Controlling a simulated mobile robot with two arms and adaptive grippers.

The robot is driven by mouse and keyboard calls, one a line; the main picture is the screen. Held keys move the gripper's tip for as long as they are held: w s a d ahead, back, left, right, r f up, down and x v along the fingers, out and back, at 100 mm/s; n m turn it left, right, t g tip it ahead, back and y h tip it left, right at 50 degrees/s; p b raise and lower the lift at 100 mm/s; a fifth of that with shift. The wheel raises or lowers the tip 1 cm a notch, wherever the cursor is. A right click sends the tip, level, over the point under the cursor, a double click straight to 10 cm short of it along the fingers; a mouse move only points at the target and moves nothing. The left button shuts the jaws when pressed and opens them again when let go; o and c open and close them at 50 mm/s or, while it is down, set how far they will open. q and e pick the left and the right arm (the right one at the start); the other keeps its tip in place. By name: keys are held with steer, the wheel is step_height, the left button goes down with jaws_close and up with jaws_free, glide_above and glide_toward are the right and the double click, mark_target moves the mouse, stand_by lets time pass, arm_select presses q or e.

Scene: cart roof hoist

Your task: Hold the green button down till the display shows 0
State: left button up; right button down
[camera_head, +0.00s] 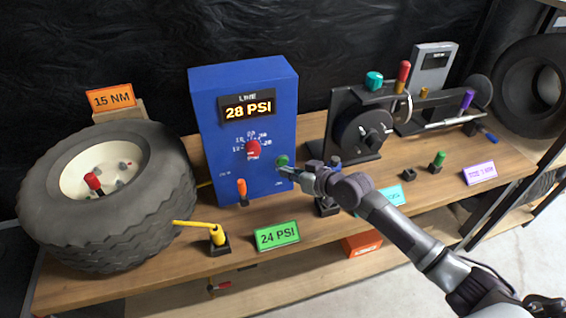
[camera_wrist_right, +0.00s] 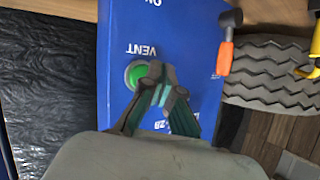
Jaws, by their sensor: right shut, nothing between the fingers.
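The blue box (camera_head: 215,130) stands on the wooden bench, and its display (camera_head: 248,109) reads "LINE 28 PSI". The green button (camera_head: 282,160) is on the lower right of its front; in the right wrist view the green button (camera_wrist_right: 136,74) sits beside the word VENT. My right gripper (camera_head: 285,168) is shut and empty, its tips at the button. In the right wrist view the tips (camera_wrist_right: 158,70) overlap the button's edge; I cannot tell whether they press it. My left gripper is not in view.
A red knob (camera_head: 253,149) and an orange-handled lever (camera_head: 242,188) are on the box front. A big tyre (camera_head: 150,180) lies to the left. A yellow lever (camera_head: 217,234) and a green "24 PSI" card (camera_head: 278,236) are near the bench's front edge. A black clamp stand (camera_head: 350,130) stands right.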

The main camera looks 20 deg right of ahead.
stand_by(0.4)
steer(key=shift+w, duration=0.45)
steer(key=shift+w+b, duration=0.4)
steer(key=shift+b, duration=0.1)
stand_by(0.4)
steer(key=shift+s, duration=0.15)
stand_by(1.6)
steer(key=shift+s+p, duration=0.65)
steer(key=shift+s, duration=0.1)
steer(key=s+p, duration=0.3)
steer(key=s, duration=0.2)
steer(key=shift+d+p, duration=0.1)
steer(key=shift+p, duration=0.2)
